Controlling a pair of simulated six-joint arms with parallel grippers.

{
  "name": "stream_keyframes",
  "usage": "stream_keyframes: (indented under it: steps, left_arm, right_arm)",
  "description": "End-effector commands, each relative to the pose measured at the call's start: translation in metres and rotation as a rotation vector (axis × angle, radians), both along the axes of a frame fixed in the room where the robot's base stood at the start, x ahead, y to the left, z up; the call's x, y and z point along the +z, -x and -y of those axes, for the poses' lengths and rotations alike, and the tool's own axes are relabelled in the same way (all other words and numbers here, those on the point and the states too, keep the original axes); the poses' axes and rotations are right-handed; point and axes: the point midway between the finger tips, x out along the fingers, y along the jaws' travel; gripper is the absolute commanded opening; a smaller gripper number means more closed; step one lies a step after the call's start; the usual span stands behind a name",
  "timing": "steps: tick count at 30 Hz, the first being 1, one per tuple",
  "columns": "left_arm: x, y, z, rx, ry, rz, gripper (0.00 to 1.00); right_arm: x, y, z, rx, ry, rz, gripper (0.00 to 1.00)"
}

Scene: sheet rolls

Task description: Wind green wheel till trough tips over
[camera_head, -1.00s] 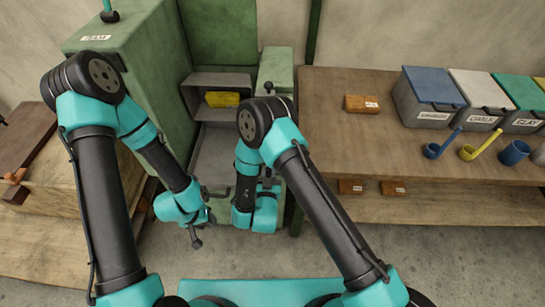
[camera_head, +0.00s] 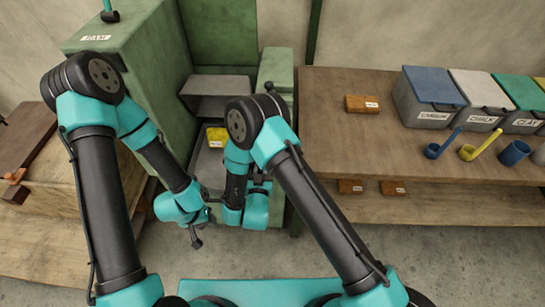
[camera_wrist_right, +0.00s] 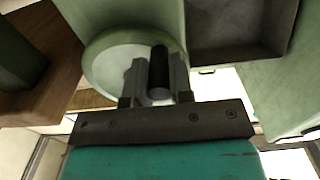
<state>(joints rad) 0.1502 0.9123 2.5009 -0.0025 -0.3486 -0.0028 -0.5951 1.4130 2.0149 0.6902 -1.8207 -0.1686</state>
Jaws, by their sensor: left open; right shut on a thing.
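The green wheel (camera_wrist_right: 105,65) is a pale green disc on the machine's side in the right wrist view, with a dark cylindrical handle (camera_wrist_right: 159,72). My right gripper (camera_wrist_right: 156,92) is shut on this handle. In the head view my right arm hides the wheel. The grey trough (camera_head: 222,86) sits tilted in the green machine, with no block on its visible part. A yellow block (camera_head: 217,134) lies below it, on the lower grey surface, partly hidden by my arms. My left gripper (camera_head: 197,238) is open and empty, low in front of the machine.
The green machine (camera_head: 150,60) stands between a wooden bench (camera_head: 60,190) at left and a wooden table (camera_head: 340,110) at right. The table holds a brown block (camera_head: 362,104), lidded bins (camera_head: 428,90) and cups (camera_head: 514,152). Bare floor lies in front.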

Motion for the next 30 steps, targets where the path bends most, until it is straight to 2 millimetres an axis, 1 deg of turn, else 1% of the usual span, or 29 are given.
stream_keyframes:
  steps: [1, 3, 14, 24, 30]
  left_arm:
    - [0.0, 0.0, 0.0, 0.0, 0.0, 0.0, 0.42]
    - [0.0, 0.0, 0.0, 0.0, 0.0, 0.0, 0.42]
    - [0.0, 0.0, 0.0, 0.0, 0.0, 0.0, 0.42]
    - [0.0, 0.0, 0.0, 0.0, 0.0, 0.0, 0.42]
    - [0.0, 0.0, 0.0, 0.0, 0.0, 0.0, 0.42]
  right_arm:
    - [0.004, -0.002, -0.004, 0.002, -0.004, 0.005, 0.0]
    - [0.005, -0.002, -0.005, 0.002, -0.003, 0.004, 0.0]
    - [0.006, -0.001, -0.006, 0.002, -0.003, 0.003, 0.0]
    - [0.02, 0.0, -0.015, 0.003, -0.002, 0.002, 0.0]
    - [0.02, 0.0, -0.016, 0.004, -0.001, 0.001, 0.0]
